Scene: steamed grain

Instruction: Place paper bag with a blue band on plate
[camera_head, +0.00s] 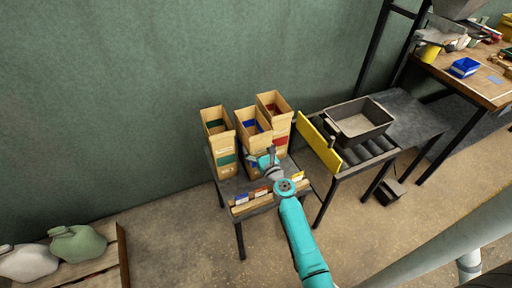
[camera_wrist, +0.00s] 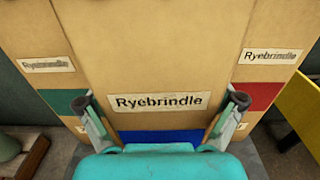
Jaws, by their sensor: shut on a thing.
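The paper bag with a blue band (camera_head: 255,142) is the middle of three tall open tan bags on a small dark table. In the wrist view this bag (camera_wrist: 160,60) fills the middle, with a "Ryebrindle" label above its blue band. My gripper (camera_head: 265,160) is at the front of this bag. In the wrist view my gripper (camera_wrist: 168,108) has one finger on each side of the bag, shut on it. The bag looks upright; I cannot tell whether it is off the table. I cannot make out a plate for certain.
A green-banded bag (camera_head: 222,160) stands close on the left, a red-banded bag (camera_head: 281,140) close on the right. A wooden strip with coloured tags (camera_head: 266,198) lies along the table front. A yellow board (camera_head: 318,144) edges the roller table, which holds a grey bin (camera_head: 358,122).

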